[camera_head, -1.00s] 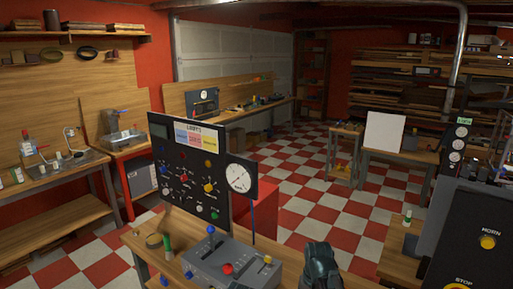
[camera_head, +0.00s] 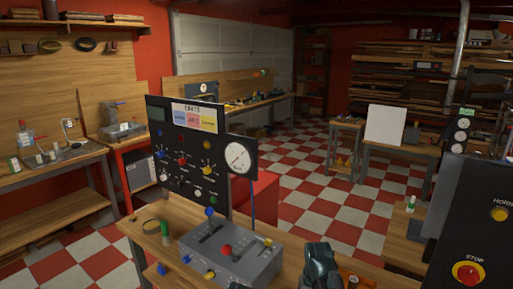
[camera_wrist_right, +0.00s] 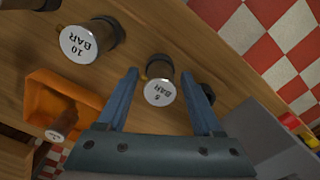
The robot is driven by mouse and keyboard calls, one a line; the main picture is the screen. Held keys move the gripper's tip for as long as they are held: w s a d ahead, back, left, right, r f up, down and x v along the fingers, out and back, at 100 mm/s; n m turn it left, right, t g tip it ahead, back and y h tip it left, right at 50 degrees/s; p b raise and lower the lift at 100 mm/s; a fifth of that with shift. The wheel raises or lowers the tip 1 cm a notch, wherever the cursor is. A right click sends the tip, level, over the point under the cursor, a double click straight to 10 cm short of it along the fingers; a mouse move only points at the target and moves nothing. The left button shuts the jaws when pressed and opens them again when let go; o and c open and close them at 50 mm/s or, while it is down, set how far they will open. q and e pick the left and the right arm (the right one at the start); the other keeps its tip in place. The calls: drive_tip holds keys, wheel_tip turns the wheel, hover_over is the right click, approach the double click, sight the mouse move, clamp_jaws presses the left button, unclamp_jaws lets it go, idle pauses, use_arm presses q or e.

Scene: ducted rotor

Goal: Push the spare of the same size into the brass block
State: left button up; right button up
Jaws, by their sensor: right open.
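My right gripper (camera_wrist_right: 162,95) is open, pointing down at the bench in the right wrist view. A brown cylinder with a white cap reading BAR (camera_wrist_right: 158,93) stands between its fingers; its single digit is hard to read. A larger cylinder marked 10 BAR (camera_wrist_right: 90,38) stands to the left. An orange tray (camera_wrist_right: 50,92) holds a small brown, copper-toned piece (camera_wrist_right: 62,125). In the head view my right gripper (camera_head: 322,262) hangs over the front bench and its fingers are hard to see. I cannot pick out the brass block. My left gripper is not recognisable.
A grey control box (camera_head: 240,255) with levers and knobs stands left of my right gripper, before a black gauge panel (camera_head: 187,155). A black panel with a red STOP button (camera_head: 467,272) is at the right. A dark round item (camera_wrist_right: 208,92) sits by the right finger.

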drive_tip(key=shift+f, duration=0.15)
idle(0.7)
clamp_jaws()
idle(1.2)
idle(0.5)
idle(1.5)
drive_tip(key=shift+o, duration=1.4)
unclamp_jaws()
